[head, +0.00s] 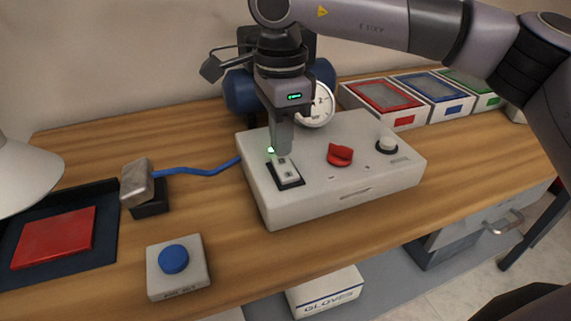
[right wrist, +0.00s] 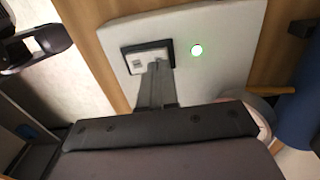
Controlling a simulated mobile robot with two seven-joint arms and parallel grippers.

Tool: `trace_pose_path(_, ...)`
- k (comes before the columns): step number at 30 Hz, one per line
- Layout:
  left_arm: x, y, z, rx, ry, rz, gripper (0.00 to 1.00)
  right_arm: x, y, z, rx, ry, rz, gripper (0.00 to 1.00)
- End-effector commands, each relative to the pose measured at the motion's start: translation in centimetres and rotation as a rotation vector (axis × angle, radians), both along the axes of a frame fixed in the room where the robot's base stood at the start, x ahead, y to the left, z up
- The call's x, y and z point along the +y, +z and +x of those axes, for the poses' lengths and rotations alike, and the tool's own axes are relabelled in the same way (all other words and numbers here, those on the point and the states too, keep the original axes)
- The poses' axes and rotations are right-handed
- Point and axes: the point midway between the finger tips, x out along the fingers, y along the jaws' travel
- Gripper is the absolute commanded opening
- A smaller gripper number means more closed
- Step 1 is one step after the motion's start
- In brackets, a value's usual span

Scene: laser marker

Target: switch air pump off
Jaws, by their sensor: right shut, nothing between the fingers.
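The air pump's control box (head: 345,185) is a light grey box on the wooden bench. Its rocker switch (head: 286,173) sits in a black frame at the box's left end. A small lamp glows green beside it and also shows in the right wrist view (right wrist: 197,50). My right gripper (head: 281,153) is shut and empty, pointing down with its tips at the far edge of the switch; whether they touch it I cannot tell. In the right wrist view the tips overlap the lower edge of the switch (right wrist: 146,60). My left gripper is not in view.
A red knob (head: 340,155), a pale knob (head: 387,145) and a gauge (head: 318,105) are close right of my gripper. A blue button box (head: 174,261), a metal nozzle (head: 137,183) and a red plate (head: 54,239) lie left. Several lidded bins (head: 383,96) stand behind right.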

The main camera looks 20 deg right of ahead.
Motion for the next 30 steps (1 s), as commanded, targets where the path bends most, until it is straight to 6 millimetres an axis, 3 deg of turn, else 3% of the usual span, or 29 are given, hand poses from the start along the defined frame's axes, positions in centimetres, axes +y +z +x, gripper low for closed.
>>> trace_pose_path(30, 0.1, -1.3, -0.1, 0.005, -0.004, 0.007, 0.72, 0.0, -1.6, 0.0, 0.001, 0.000, 0.001, 0.00)
